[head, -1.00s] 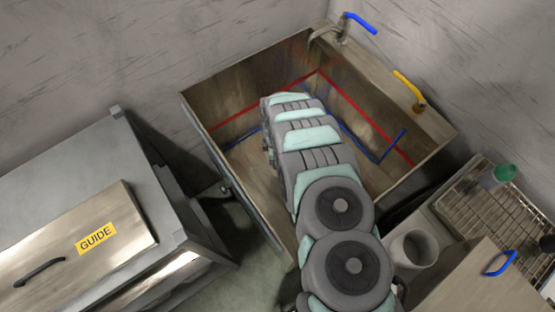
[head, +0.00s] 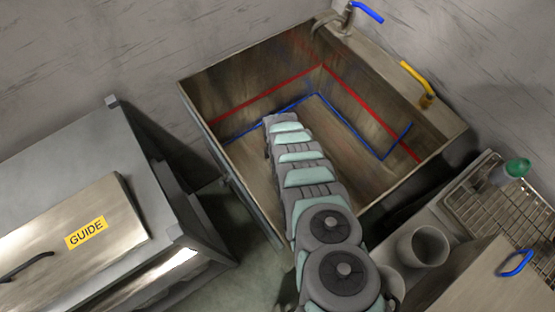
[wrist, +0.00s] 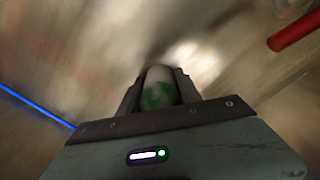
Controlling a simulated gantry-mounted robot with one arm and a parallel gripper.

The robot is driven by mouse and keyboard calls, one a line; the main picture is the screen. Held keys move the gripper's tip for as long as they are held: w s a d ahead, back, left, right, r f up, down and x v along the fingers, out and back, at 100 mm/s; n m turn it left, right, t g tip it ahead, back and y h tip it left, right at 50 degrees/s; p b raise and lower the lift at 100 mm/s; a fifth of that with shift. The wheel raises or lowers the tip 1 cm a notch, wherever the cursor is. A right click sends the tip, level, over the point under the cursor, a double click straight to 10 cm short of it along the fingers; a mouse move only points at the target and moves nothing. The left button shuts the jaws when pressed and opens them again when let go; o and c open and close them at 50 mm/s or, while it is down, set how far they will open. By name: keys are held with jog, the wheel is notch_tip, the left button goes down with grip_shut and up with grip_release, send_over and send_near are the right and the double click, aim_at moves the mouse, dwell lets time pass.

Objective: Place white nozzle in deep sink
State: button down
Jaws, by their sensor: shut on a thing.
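The deep sink (head: 250,98) is a rectangular metal basin in the middle of the head view, with red and blue lines along its inner walls. My arm reaches down into it from the front, and the gripper itself is hidden behind the arm there. In the wrist view my gripper (wrist: 158,78) is shut on a white rounded piece with a green mark, which looks like the white nozzle (wrist: 158,90). Its far end and the surface beyond are blurred, so I cannot tell whether it touches the sink floor.
A blue-handled tap (head: 367,13) and a yellow handle (head: 416,77) stand on the sink's back ledge. A steel unit with a GUIDE lid (head: 100,205) is on the left. A wire rack (head: 485,205) and a grey cup (head: 424,246) are on the right. A red bar (wrist: 295,32) shows in the wrist view.

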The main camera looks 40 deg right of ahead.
jog(key=shift+w, duration=0.1)
jog(key=shift+f, duration=0.15)
jog(key=c, duration=0.8)
grip_release()
notch_tip(320, 180, up, 13)
jog(key=p, duration=0.4)
jog(key=shift+f, duration=0.2)
